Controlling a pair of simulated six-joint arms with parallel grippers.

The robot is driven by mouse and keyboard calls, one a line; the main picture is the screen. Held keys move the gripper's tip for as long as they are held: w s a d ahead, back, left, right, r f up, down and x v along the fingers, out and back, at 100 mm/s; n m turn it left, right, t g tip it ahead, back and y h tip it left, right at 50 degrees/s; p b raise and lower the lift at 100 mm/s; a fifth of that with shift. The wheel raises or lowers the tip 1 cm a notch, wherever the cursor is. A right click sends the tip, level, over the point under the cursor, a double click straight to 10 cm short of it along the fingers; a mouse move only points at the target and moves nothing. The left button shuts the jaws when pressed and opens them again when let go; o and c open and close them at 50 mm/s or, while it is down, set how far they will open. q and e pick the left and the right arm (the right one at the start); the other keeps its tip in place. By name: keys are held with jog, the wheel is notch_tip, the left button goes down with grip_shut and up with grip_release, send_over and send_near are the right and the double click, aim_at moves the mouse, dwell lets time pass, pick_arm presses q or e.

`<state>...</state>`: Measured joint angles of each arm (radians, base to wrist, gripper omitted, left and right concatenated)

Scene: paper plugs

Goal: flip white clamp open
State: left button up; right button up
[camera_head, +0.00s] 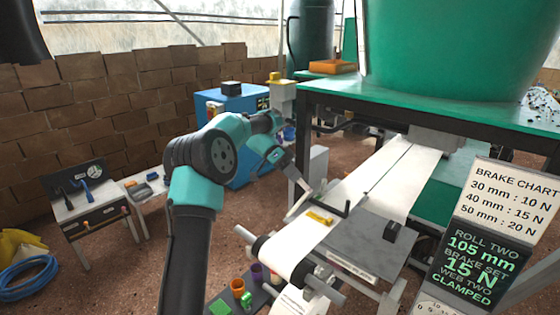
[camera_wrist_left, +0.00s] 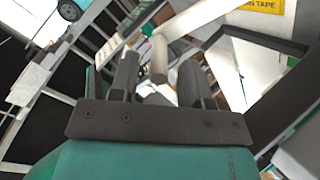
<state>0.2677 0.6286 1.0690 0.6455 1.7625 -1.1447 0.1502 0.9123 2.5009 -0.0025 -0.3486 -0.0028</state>
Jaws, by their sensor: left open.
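The white clamp's handle (camera_head: 298,205) shows in the head view as a pale lever beside the left edge of the white paper web (camera_head: 345,188), with a dark bar (camera_head: 346,209) close by across the web. My left gripper (camera_head: 300,186) is just above this handle. In the left wrist view my left gripper (camera_wrist_left: 160,78) is open, and the end of a pale rod (camera_wrist_left: 159,60), which looks like the handle, shows between the two fingers. Contact with either finger cannot be made out. My right gripper is not in view.
A yellow tape pack (camera_head: 320,218) lies on the web near the clamp. A roller (camera_head: 290,256) is at the web's front end. A grey plate (camera_head: 365,250) holds a small black block (camera_head: 392,230). A sign (camera_head: 478,262) reads "WEB TWO CLAMPED". Coloured cups (camera_head: 238,288) stand in front.

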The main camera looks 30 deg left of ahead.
pick_arm(q)
jog(key=v, duration=0.8)
jog(key=shift+a+r, duration=0.2)
jog(key=shift+a, duration=0.1)
